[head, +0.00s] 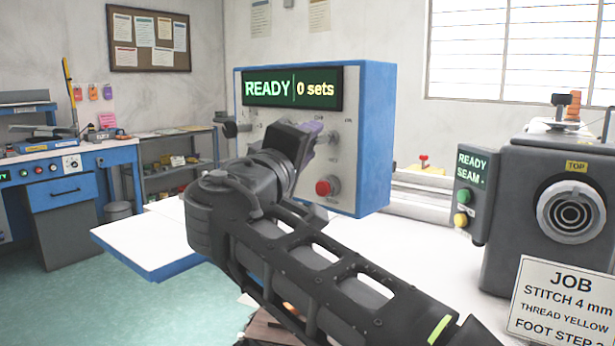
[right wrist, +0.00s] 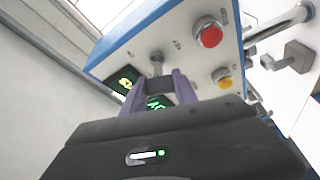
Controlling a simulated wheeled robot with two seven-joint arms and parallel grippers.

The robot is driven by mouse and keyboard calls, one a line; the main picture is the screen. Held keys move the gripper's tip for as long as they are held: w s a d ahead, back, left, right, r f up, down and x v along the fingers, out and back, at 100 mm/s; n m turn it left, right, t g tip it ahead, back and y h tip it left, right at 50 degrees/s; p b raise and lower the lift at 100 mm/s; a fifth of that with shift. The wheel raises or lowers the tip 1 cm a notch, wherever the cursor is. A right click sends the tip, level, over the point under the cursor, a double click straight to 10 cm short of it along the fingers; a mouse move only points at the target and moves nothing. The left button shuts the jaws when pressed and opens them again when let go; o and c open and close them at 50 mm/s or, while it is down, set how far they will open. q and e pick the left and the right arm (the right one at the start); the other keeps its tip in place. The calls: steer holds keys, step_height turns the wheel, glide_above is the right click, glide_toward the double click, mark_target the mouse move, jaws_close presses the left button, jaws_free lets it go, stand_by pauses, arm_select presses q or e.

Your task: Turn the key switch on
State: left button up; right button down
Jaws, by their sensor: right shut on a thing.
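The control box (head: 376,140) is blue with a white front panel, and its green display reads READY and 0 sets. My right gripper (head: 312,133) is at this panel, and its purple fingers (right wrist: 158,92) are shut on a small dark piece that looks like the key (right wrist: 157,84). A round metal fitting (right wrist: 156,57) on the panel shows just beyond the fingertips. The gripper hides much of the switch in the head view, and I cannot tell its turned position. My left gripper is out of view.
A red button (head: 327,187) sits low on the panel, close to my right gripper; the right wrist view also shows a yellow button (right wrist: 222,77). A grey machine (head: 518,200) with a READY SEAM display and a job sign (head: 560,303) stand at the right.

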steer(key=m+b, duration=0.1)
steer(key=m+h+b, duration=0.1)
steer(key=m+b, duration=0.1)
steer(key=shift+a+f+m+t, duration=0.1)
steer(key=shift+f+m+t, duration=0.2)
steer(key=shift+f, duration=0.05)
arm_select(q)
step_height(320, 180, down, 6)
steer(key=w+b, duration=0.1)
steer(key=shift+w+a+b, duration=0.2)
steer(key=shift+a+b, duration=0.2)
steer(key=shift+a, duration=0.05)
arm_select(e)
steer(key=shift+r+m+h, duration=0.2)
steer(key=shift+m+h, duration=0.4)
steer(key=shift+m, duration=0.5)
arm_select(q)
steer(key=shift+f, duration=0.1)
arm_select(e)
steer(key=c, duration=1)
jaws_free()
steer(key=shift+r, duration=0.1)
steer(key=shift+o, duration=0.2)
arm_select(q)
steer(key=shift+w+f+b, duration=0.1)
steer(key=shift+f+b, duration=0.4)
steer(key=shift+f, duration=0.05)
arm_select(e)
steer(key=v, duration=0.7)
steer(key=shift+s, duration=0.35)
